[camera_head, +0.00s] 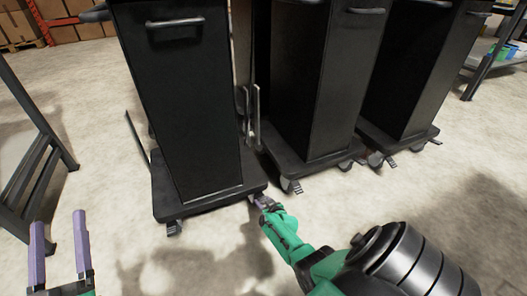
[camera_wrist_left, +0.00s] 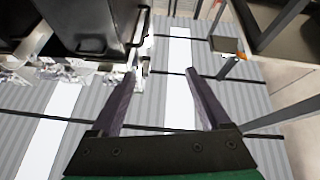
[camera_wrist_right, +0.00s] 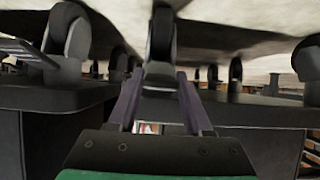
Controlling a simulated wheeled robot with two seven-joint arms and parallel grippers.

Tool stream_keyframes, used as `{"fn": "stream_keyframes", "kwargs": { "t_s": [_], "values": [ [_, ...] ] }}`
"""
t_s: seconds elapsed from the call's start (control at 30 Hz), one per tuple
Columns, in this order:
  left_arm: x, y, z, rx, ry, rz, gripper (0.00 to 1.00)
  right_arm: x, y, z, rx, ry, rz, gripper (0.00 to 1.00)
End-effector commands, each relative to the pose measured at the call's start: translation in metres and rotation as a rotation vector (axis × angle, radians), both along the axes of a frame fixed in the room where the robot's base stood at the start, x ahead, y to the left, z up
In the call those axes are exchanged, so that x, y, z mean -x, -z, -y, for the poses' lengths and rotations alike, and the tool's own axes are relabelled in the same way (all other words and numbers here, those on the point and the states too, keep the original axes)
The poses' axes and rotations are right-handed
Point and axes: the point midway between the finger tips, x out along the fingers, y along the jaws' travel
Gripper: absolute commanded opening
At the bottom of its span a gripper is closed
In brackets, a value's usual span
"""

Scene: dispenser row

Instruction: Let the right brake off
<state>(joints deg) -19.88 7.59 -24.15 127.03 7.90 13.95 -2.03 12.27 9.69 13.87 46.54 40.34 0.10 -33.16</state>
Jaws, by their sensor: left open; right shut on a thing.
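The nearest black dispenser (camera_head: 185,105) stands on a low wheeled base (camera_head: 205,205). Its left brake pedal (camera_head: 173,228) sticks out at the front left caster. My right gripper (camera_head: 260,200) is low at the base's front right corner. In the right wrist view, its fingers (camera_wrist_right: 160,90) are shut on the right brake pedal (camera_wrist_right: 158,70), below a dark caster wheel (camera_wrist_right: 161,35). The pedal's tilt is mostly hidden by the fingers. My left gripper (camera_head: 60,240) is open and empty, to the left of the dispenser; its parted fingers show in the left wrist view (camera_wrist_left: 160,78).
Two more black dispensers (camera_head: 305,80) (camera_head: 415,70) on wheeled bases stand to the right, with pedals at their front casters. A dark metal frame (camera_head: 45,130) stands at the left. A shelf rack (camera_head: 490,60) is at the far right. The floor in front is clear.

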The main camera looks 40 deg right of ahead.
Motion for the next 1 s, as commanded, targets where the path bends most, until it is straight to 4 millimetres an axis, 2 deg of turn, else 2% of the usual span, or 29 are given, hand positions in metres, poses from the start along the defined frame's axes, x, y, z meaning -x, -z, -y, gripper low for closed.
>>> {"fn": "stream_keyframes", "kwargs": {
  "t_s": [0.03,0.2,0.3,0.43,0.6,0.7,1.0],
  "values": [
    [0.0,0.02,0.003,-0.011,0.007,-0.064,0.8,0.001,-0.002,-0.001,-0.005,0.0,-0.01,0.0],
    [0.009,0.085,0.009,-0.043,0.033,-0.255,0.8,0.001,-0.003,-0.001,-0.012,-0.001,-0.033,0.0],
    [0.018,0.116,0.012,-0.059,0.047,-0.348,0.8,0.0,-0.003,0.0,-0.016,0.0,-0.043,0.0],
    [0.03,0.148,0.015,-0.072,0.06,-0.442,0.8,0.0,-0.003,0.0,-0.02,-0.001,-0.055,0.0],
    [0.042,0.173,0.017,-0.084,0.072,-0.517,0.8,0.0,-0.004,0.0,-0.023,-0.001,-0.064,0.0],
    [0.046,0.182,0.017,-0.088,0.076,-0.543,0.8,0.0,-0.004,0.0,-0.024,-0.001,-0.067,0.0],
    [0.049,0.187,0.018,-0.089,0.079,-0.558,0.8,0.0,-0.004,0.0,-0.024,-0.001,-0.068,0.0]
  ]
}}
